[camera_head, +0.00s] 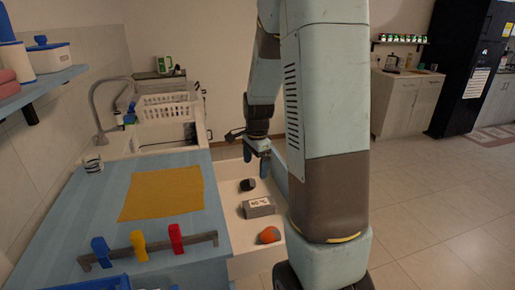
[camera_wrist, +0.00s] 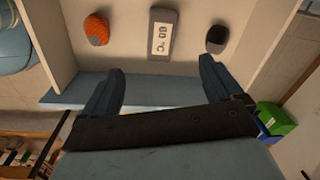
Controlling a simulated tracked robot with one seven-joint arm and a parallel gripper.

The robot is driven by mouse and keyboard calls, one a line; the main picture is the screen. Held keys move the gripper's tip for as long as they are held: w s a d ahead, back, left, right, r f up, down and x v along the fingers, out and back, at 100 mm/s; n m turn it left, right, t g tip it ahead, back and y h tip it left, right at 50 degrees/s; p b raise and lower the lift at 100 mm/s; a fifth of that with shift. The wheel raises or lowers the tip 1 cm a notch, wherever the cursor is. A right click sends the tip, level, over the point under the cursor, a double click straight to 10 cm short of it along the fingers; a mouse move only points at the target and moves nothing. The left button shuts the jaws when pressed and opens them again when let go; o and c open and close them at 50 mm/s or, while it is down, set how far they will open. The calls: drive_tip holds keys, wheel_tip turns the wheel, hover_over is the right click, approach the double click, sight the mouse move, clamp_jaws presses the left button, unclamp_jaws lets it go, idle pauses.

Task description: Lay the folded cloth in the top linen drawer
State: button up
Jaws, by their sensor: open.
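A mustard-yellow cloth (camera_head: 160,193) lies flat on the blue countertop at the left in the head view; I cannot tell its folds. An open white drawer (camera_head: 236,222) is pulled out to the right of the counter. It holds a dark rounded item (camera_head: 248,184), a grey block with a white label (camera_head: 259,207) and an orange item (camera_head: 268,235). My gripper (camera_head: 257,160) is above the drawer's far part, to the right of the cloth and apart from it. In the wrist view its fingers (camera_wrist: 158,82) are spread with nothing between them. The cloth is not in the wrist view.
A rack with blue, yellow and red clips (camera_head: 147,244) stands at the counter's near edge. A small striped cup (camera_head: 93,165) sits behind the cloth. A sink with a white basket (camera_head: 165,106) is farther back. A shelf (camera_head: 40,90) hangs at the left. Open floor lies at the right.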

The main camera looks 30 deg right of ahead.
drive_tip(key=s+a+r+n+t, duration=0.1)
drive_tip(key=s+a+r+n, duration=0.3)
drive_tip(key=r, duration=0.3)
drive_tip(key=s+a+r+n+t, duration=0.1)
drive_tip(key=s+a+r+n, duration=0.3)
drive_tip(key=r, duration=0.3)
drive_tip(key=s+a+r+n+t, duration=0.1)
drive_tip(key=s+r+n, duration=0.2)
drive_tip(key=s, duration=0.4)
drive_tip(key=s+a+r+n+t, duration=0.1)
drive_tip(key=s+a+r+n, duration=0.1)
drive_tip(key=s+n, duration=0.3)
drive_tip(key=shift+s+r+n+t, duration=0.3)
drive_tip(key=shift+s+r+n, duration=0.1)
drive_tip(key=shift+s+r, duration=0.55)
drive_tip(key=shift+f, duration=0.1)
drive_tip(key=shift+c, duration=0.3)
